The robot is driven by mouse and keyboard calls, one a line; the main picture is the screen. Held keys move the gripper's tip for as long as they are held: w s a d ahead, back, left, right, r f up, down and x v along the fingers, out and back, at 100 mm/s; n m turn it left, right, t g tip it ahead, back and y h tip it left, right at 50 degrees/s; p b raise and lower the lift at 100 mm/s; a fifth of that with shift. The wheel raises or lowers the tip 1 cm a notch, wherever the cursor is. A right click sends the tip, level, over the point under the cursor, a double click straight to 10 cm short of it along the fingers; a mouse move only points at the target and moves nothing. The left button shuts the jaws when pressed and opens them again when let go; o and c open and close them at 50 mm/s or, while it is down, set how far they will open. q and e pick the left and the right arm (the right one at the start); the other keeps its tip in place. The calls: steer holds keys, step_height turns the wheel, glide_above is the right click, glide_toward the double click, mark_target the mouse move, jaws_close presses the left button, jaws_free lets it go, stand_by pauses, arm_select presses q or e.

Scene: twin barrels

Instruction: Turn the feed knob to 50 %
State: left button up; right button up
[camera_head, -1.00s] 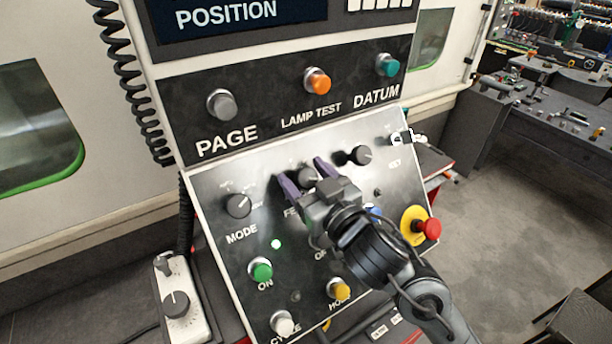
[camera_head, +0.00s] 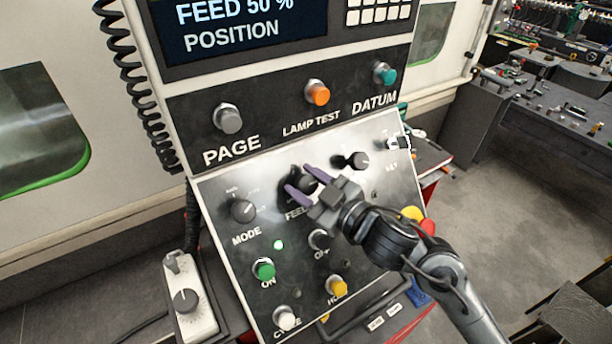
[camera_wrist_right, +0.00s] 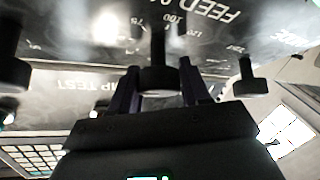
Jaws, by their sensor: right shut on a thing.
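The feed knob (camera_head: 307,183) is a dark knob in the top row of the sloped control panel (camera_head: 218,197), partly hidden by my right gripper. My right gripper (camera_head: 299,180) has its two purple fingers on either side of the knob and is shut on it. In the right wrist view the knob (camera_wrist_right: 159,78) stands between the fingers (camera_wrist_right: 160,90), with part of its printed scale and the word FEED behind it. The screen (camera_head: 240,28) reads "FEED 50 %" above "POSITION". My left gripper is not in view.
The mode knob (camera_head: 242,210) is to the left and another dark knob (camera_head: 358,160) is close on the right. Green (camera_head: 264,269) and yellow (camera_head: 337,287) buttons sit below. A red emergency button (camera_head: 428,226) is partly behind my right arm.

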steer(key=o, duration=1)
steer(key=shift+b+v, duration=1.25)
steer(key=shift+v, duration=4.15)
